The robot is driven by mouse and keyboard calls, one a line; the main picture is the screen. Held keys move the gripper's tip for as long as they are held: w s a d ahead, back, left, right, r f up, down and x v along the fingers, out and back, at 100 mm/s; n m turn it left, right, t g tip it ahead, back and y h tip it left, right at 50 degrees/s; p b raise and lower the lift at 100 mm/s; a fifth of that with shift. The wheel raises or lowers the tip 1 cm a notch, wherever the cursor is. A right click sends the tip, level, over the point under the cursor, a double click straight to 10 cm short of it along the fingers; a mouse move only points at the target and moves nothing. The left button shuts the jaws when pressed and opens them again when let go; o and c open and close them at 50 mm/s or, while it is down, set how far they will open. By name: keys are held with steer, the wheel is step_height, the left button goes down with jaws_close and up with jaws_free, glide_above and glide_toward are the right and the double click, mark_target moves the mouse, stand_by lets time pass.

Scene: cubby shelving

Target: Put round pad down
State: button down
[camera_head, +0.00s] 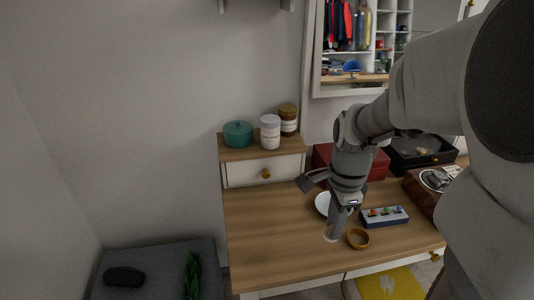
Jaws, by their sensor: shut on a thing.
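My gripper (334,231) points down low over the wooden desk top (270,225), left of a small wooden bowl (358,239). It is shut on a small, pale, thin thing, which I take to be the round pad (329,238). Only a light rim of it shows at the fingertips, close to the desk; I cannot tell whether it touches the surface. A white round disc (321,204) lies on the desk behind the gripper, partly hidden by my wrist.
A red box (322,154), a black case (419,151) and a turntable (434,183) stand behind and right. A raised drawer unit (264,169) holds jars. The desk's front left is clear.

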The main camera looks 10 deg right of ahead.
steer(key=w+a+f+b, duration=0.1)
steer(key=a+f, duration=0.1)
steer(key=w+a+f, duration=0.2)
steer(key=a, duration=0.1)
steer(key=w+a+f+b, duration=0.1)
steer(key=a+f, duration=0.1)
steer(key=a, duration=0.1)
steer(key=shift+w+b, duration=0.35)
steer(key=shift+w, duration=0.05)
steer(key=shift+w+a+f+b, duration=0.1)
steer(key=shift+a+f+b, duration=0.1)
steer(key=shift+f, duration=0.4)
steer(key=shift+w+a+f+b, duration=0.1)
steer(key=shift+a+f+b, duration=0.1)
steer(key=shift+f, duration=1.05)
steer(key=c, duration=0.7)
jaws_free()
